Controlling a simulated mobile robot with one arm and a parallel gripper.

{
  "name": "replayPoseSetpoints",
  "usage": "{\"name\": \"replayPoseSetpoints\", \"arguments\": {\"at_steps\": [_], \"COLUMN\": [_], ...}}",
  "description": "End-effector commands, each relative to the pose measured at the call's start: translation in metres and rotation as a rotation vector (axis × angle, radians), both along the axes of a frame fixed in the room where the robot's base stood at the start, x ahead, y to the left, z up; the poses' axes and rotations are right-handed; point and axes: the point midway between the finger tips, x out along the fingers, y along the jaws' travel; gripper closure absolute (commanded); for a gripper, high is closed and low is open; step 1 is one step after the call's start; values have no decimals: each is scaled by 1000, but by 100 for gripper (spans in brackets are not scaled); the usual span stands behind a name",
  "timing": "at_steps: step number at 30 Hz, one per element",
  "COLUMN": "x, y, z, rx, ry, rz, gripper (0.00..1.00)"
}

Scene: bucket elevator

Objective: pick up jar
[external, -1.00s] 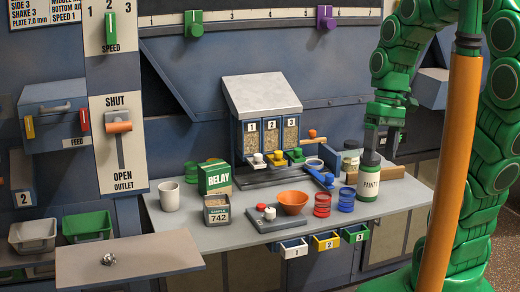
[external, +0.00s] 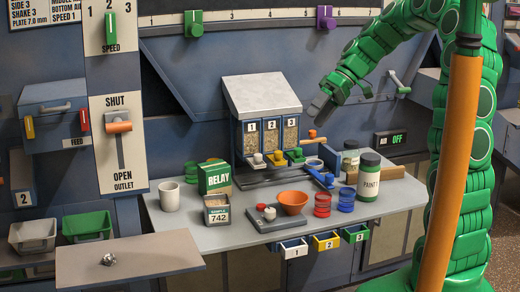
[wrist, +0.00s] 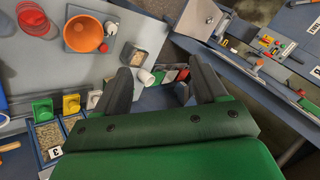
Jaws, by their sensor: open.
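A white jar with a dark green lid and a PAINT label (external: 369,180) stands upright at the right of the grey bench. A smaller glass jar with a dark lid (external: 350,160) stands just behind it, partly hidden. I cannot tell which one is the task's jar. My gripper (external: 318,110) is raised in front of the machine wall, up and left of both jars, and touches neither. In the wrist view my gripper (wrist: 165,88) has its two dark fingers apart with nothing held between them. Neither jar shows clearly in the wrist view.
An orange bowl (external: 293,203), red tins (external: 322,204) and blue tins (external: 346,200) stand left of the paint jar. A RELAY box (external: 214,178) and white mug (external: 169,196) are further left. The bench's front right corner is clear.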

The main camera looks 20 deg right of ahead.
Motion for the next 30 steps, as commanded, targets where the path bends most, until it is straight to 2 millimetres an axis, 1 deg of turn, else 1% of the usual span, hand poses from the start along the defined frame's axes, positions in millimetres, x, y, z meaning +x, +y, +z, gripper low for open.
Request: {"name": "replayPoseSetpoints", "arguments": {"at_steps": [1,3,8,9,14,15,20,24,26,30], "x": [14,32,71,81,118,127,162,190,202,226], "y": [-3,-8,-21,-25,-43,-49,-73,-100,-111,-143], "z": [-3,-4,-12,-13,-25,-27,-43,-59,-67,-86], "rx": [26,61,135,153,213,226,272,298,307,315], "ry": [-15,-45,-113,-133,-207,-228,-310,-386,-418,-498], "rz": [0,4,9,7,1,-2,-17,-37,-46,-69], "gripper": [29,29,29,29,29,29,29,29,29,29]}}
